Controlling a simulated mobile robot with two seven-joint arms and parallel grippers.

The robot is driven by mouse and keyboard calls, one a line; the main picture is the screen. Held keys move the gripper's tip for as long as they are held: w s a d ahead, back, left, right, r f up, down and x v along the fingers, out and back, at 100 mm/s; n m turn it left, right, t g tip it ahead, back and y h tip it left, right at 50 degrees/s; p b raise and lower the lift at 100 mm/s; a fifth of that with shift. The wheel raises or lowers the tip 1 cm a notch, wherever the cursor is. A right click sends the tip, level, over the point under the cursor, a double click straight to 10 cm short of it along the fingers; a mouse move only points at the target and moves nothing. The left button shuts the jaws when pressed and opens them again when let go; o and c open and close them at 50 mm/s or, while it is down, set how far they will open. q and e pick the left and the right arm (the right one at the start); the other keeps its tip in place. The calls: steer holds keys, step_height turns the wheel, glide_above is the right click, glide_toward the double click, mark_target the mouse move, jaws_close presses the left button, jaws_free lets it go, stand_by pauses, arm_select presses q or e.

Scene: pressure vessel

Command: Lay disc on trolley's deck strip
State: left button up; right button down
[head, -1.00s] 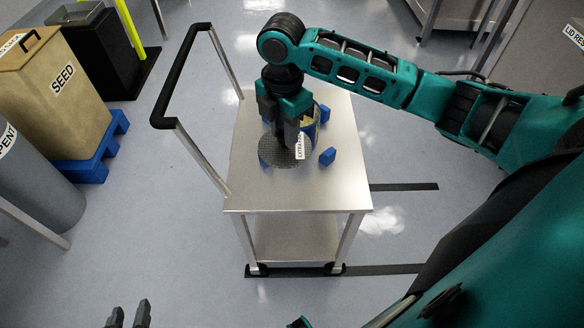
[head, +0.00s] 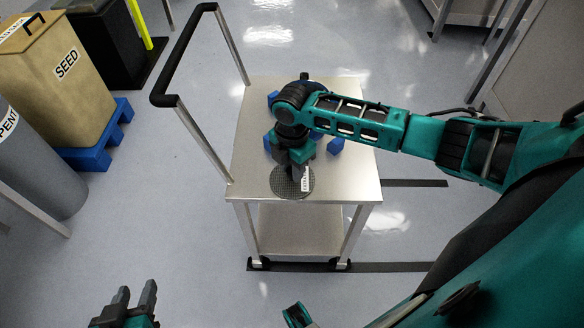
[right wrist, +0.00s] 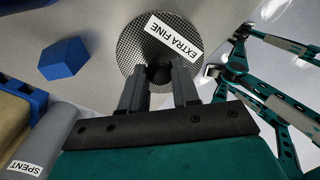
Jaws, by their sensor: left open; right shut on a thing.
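The disc (head: 284,182) is a round grey mesh plate with a white "EXTRA FINE" label, held over the near part of the trolley's deck (head: 345,185). My right gripper (head: 299,176) is shut on its dark central knob, as the right wrist view also shows at the fingertips (right wrist: 160,76). The disc looks roughly level, but I cannot tell whether it touches the deck. The bare near strip of the deck lies around and under it. My left gripper (head: 134,296) is open and empty at the lower left, away from the trolley.
Blue blocks (head: 335,146) stand on the deck behind the disc; my right arm hides the middle between them. The trolley's black handle (head: 180,60) rises on the left. A SEED bin (head: 65,85) and a grey SPENT drum (head: 40,165) stand further left.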

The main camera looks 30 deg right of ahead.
steer(key=shift+f, duration=0.15)
steer(key=c, duration=0.8)
jaws_free()
